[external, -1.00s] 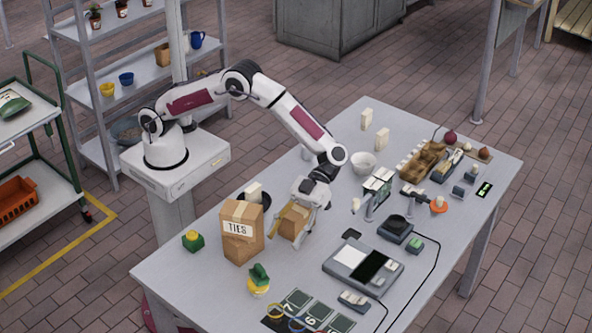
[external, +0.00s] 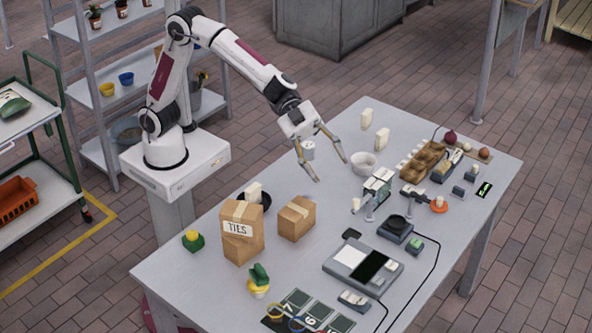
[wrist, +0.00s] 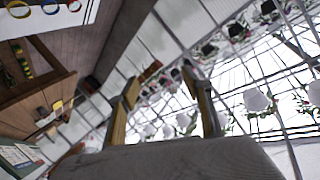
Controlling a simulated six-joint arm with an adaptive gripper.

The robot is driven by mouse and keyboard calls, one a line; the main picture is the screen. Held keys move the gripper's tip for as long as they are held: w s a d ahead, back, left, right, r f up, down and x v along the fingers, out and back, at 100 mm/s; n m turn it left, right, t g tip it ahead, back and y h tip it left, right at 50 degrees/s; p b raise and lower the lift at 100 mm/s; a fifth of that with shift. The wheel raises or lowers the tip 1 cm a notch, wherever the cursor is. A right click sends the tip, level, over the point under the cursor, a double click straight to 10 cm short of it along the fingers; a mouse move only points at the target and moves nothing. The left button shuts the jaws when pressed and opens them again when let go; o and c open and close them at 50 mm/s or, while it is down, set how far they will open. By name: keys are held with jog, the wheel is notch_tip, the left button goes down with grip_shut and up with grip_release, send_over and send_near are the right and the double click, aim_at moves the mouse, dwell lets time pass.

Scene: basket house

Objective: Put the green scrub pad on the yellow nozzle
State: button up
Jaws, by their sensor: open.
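A dark green piece (external: 260,272), which looks like the scrub pad, sits on top of a yellow and white piece (external: 258,289) near the table's front left edge. The yellow piece looks like the nozzle, but the details are too small to be sure. My gripper (external: 331,168) is open and empty, raised above the middle of the table, well away from both. In the wrist view its two fingers (wrist: 160,82) are spread with nothing between them.
A tall box marked TIES (external: 243,236) and a smaller brown box (external: 296,218) stand between my gripper and the green pieces. A white bowl (external: 364,164) stands right of my gripper. A tablet-like device (external: 362,264) and dark numbered cards (external: 298,301) lie toward the front.

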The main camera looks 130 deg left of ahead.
jog(key=s+a+r+n+y, duration=0.2)
jog(key=s+a+n+y, duration=0.25)
jog(key=s, duration=0.45)
jog(key=s+a+r+n+y, duration=0.2)
jog(key=s+a+n+y, duration=0.25)
jog(key=s, duration=0.35)
jog(key=s+d+f+g+h, duration=0.1)
jog(key=s+f, duration=0.3)
jog(key=s, duration=0.6)
jog(key=s+d+f+n+g, duration=0.1)
jog(key=s+f+g, duration=0.3)
jog(key=s, duration=0.6)
jog(key=s+d+f+n+g+h, duration=0.1)
jog(key=s+d+f+g, duration=0.2)
jog(key=s+f, duration=0.3)
jog(key=s, duration=0.5)
jog(key=shift+h, duration=0.3)
jog(key=shift+o, duration=0.3)
jog(key=shift+d+f, duration=0.1)
jog(key=shift+d, duration=0.05)
